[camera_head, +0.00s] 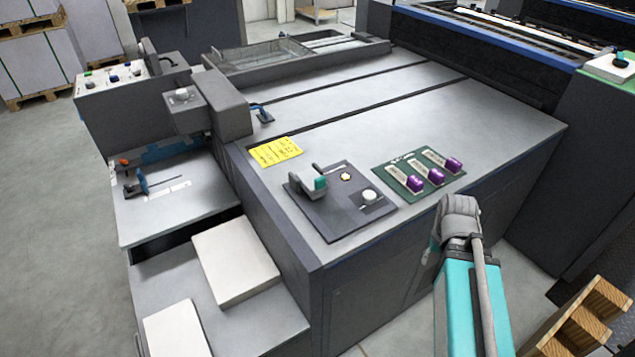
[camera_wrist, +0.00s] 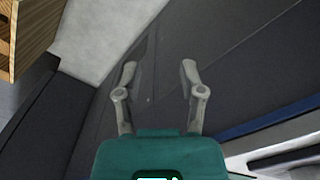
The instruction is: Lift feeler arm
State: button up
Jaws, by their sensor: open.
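The feeler arm does not show there. The head view shows part of my arm, right of the plate, but not my fingers.
A green board (camera_head: 395,171) with several purple-ended levers lies right of the plate. A yellow note (camera_head: 275,151) lies behind it. White stacks (camera_head: 234,262) stand on a lower step at left. A wooden pallet (camera_head: 583,325) is at lower right.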

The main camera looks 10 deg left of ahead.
jog(key=shift+o, duration=1)
jog(key=shift+w+a+r, duration=0.15)
jog(key=shift+a+r, duration=0.05)
jog(key=shift+r, duration=0.05)
jog(key=w+a+r+n+p, duration=0.1)
jog(key=w+a+r+p, duration=0.1)
jog(key=a+r+p, duration=0.2)
jog(key=w+a+r+n+p, duration=0.2)
jog(key=a+r+p, duration=0.3)
jog(key=w+a+r+n+p, duration=0.1)
jog(key=w+a+r+p, duration=0.2)
jog(key=a+r+p, duration=0.1)
jog(key=shift+a+r+n+p, duration=0.3)
jog(key=shift+a+p, duration=0.2)
jog(key=shift+a, duration=0.15)
notch_tip(320, 180, up, 12)
jog(key=n+p, duration=0.4)
jog(key=p, duration=0.8)
send_over(320, 178)
notch_tip(320, 178, down, 14)
jog(key=b, duration=1.3)
jog(key=shift+r+b, duration=0.15)
jog(key=shift+b, duration=0.2)
grip_shut()
